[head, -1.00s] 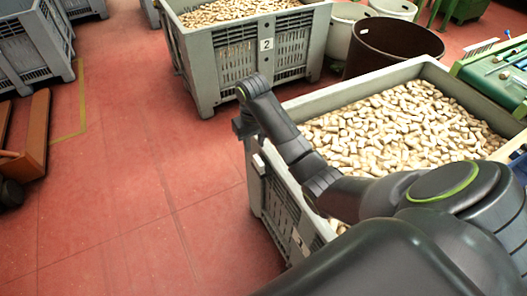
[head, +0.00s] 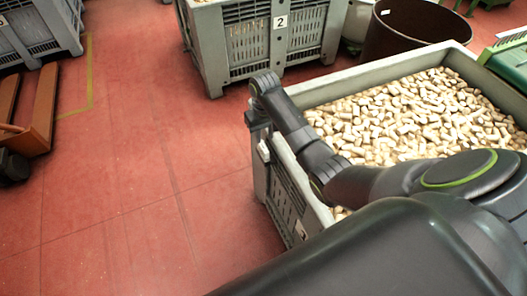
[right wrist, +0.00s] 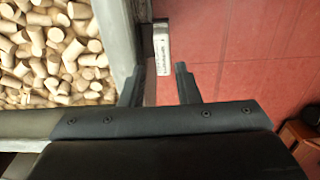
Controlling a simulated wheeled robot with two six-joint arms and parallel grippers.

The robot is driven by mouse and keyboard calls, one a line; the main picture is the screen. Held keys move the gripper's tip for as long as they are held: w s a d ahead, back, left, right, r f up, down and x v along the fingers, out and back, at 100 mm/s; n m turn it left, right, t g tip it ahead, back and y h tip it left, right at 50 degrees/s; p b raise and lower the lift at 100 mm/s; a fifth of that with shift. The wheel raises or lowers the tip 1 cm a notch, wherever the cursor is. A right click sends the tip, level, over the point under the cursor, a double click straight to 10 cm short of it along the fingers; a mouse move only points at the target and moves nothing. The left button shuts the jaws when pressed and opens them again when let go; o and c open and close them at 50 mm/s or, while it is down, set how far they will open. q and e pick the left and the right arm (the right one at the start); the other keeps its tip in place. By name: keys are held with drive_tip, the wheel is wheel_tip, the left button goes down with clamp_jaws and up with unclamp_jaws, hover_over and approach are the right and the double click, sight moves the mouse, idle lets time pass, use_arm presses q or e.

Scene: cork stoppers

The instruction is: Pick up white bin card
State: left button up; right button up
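A small white card (right wrist: 162,50) with dark print shows in the right wrist view, at the outer side of the grey cork bin's wall. A small white piece (head: 263,150) on the outside of that bin in the head view looks like the same card. My right gripper (right wrist: 160,70) is open, its two fingers apart and empty. My left gripper is not in view.
The near grey bin (head: 375,75) is full of corks (head: 410,115). Another grey bin (head: 235,45), labelled 2, stands behind it beside a brown drum (head: 405,30). An orange pallet truck (head: 40,110) is at left. The red floor (head: 130,180) between is clear.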

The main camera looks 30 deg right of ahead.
sight(263, 147)
drive_tip(key=shift+w+a+f, duration=0.1)
drive_tip(key=shift+a+f, duration=0.05)
drive_tip(key=shift+f, duration=3.25)
clamp_jaws()
